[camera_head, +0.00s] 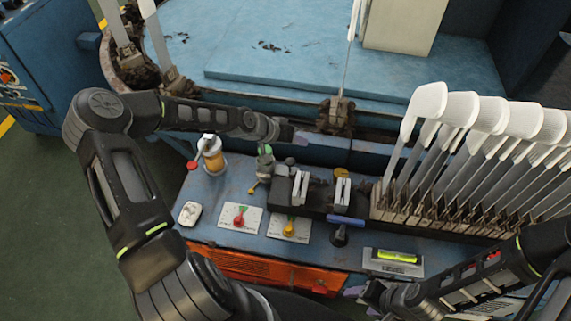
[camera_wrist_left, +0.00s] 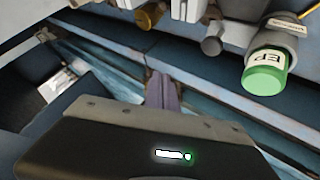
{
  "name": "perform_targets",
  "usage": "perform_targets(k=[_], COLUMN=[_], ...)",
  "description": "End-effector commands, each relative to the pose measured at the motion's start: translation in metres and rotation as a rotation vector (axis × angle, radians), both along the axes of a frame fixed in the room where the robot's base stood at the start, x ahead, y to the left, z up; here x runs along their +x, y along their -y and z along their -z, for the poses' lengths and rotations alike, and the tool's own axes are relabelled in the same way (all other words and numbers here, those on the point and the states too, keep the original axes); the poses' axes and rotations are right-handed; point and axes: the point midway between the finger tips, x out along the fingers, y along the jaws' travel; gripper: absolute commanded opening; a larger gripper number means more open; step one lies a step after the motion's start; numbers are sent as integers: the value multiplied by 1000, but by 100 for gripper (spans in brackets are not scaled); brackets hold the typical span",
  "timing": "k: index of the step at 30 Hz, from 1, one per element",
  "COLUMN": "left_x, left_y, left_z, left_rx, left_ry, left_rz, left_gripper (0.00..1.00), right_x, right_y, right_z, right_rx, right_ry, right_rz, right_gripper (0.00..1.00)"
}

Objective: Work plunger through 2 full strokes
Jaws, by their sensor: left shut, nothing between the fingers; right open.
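I cannot tell for certain which part is the plunger. An amber cylinder with a white top (camera_head: 213,157) stands at the left of the blue bench, with a red knob (camera_head: 192,164) beside it. A small grey fitting with a green cap (camera_head: 266,151) stands to its right; in the left wrist view a green cap (camera_wrist_left: 265,74) marked "EP" shows at upper right. My left gripper (camera_head: 297,130) is shut and empty, just above and right of the green cap; its fingers (camera_wrist_left: 162,92) show in the left wrist view. My right gripper (camera_head: 364,298) is open and empty near the bench's front edge.
A dark vise-like block with pale jaws (camera_head: 300,188) sits mid-bench. White sock-board forms (camera_head: 490,112) stand in a rack at right.

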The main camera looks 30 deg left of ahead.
Motion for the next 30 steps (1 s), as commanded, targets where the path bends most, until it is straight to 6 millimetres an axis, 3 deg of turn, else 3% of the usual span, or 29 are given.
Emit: perform_targets(k=[3, 6, 10, 13, 18, 30], left_x=[2, 1, -1, -4, -20, -17], left_y=[25, 34, 28, 12, -31, -28], left_z=[8, 9, -1, -16, -26, -28], left_rx=[110, 246, 475, 660, 881, 959], left_ry=[16, 54, 157, 254, 339, 400], left_rz=[103, 196, 332, 430, 545, 633], left_gripper=[0, 0, 0, 0, 0, 0], right_x=[0, 0, 0, 0, 0, 0], right_y=[0, 0, 0, 0, 1, 0], right_z=[24, 41, 63, 77, 76, 76], right_rx=[0, 0, -1, -1, -1, -1], right_ry=[0, -1, -1, -1, 0, 1], right_rz=[0, 1, 0, 0, -1, -2], right_gripper=[65, 65, 65, 65, 65, 65])
